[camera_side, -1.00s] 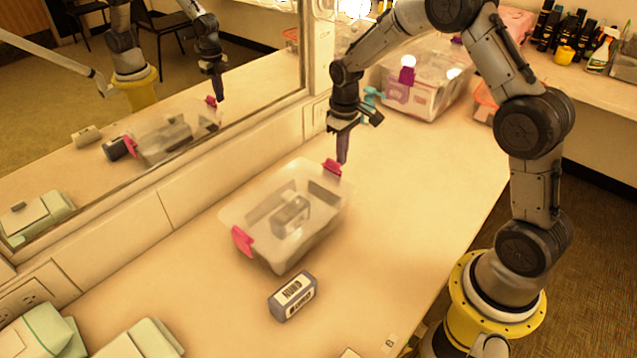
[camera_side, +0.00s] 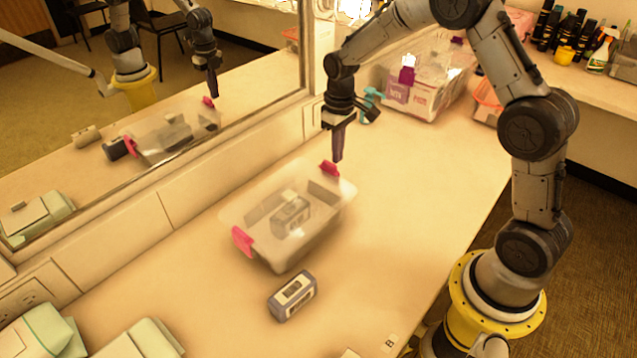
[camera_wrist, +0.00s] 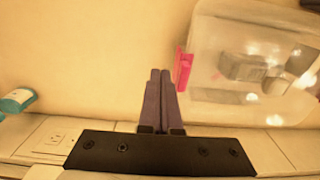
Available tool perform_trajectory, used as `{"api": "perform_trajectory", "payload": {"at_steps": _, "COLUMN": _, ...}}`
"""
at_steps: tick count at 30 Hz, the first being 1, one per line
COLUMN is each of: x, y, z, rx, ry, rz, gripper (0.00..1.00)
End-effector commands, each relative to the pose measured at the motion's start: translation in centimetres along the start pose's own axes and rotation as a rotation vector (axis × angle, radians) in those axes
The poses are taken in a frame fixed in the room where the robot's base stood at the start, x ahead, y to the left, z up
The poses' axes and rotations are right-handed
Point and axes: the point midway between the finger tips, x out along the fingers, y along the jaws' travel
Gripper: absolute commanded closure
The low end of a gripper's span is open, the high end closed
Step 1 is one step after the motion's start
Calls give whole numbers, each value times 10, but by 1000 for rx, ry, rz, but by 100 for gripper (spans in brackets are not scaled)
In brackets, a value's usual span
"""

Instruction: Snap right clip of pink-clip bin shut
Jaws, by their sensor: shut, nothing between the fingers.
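The pink-clip bin (camera_side: 283,250) is a clear, lidded box in the middle of the counter, with a dark-and-white item inside. Its right pink clip (camera_side: 329,169) is at the far right end; its left pink clip (camera_side: 242,241) is at the near left end. My gripper (camera_side: 337,159) is shut and empty, pointing down just above the right clip. In the wrist view the shut fingers (camera_wrist: 160,72) are just left of a pink clip (camera_wrist: 183,69) on the bin (camera_wrist: 215,40). I cannot tell whether fingers and clip touch or whether the clip is fully closed.
A labelled dark block (camera_side: 291,296) lies in front of the bin. A larger bin with purple clips (camera_side: 425,92) and a teal bottle (camera_side: 369,103) stand behind. A mirror (camera_side: 200,60) runs along the left wall. The counter right of the bin is clear.

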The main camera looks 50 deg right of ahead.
Motion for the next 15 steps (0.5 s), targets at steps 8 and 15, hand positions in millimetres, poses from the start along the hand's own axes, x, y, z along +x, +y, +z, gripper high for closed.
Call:
{"api": "perform_trajectory", "payload": {"at_steps": 8, "x": -20, "y": 4, "z": 0, "rx": 0, "ry": 2, "rz": 0, "gripper": 100}}
{"api": "perform_trajectory", "payload": {"at_steps": 15, "x": -37, "y": 7, "z": 0, "rx": 0, "ry": 2, "rz": 0, "gripper": 100}}
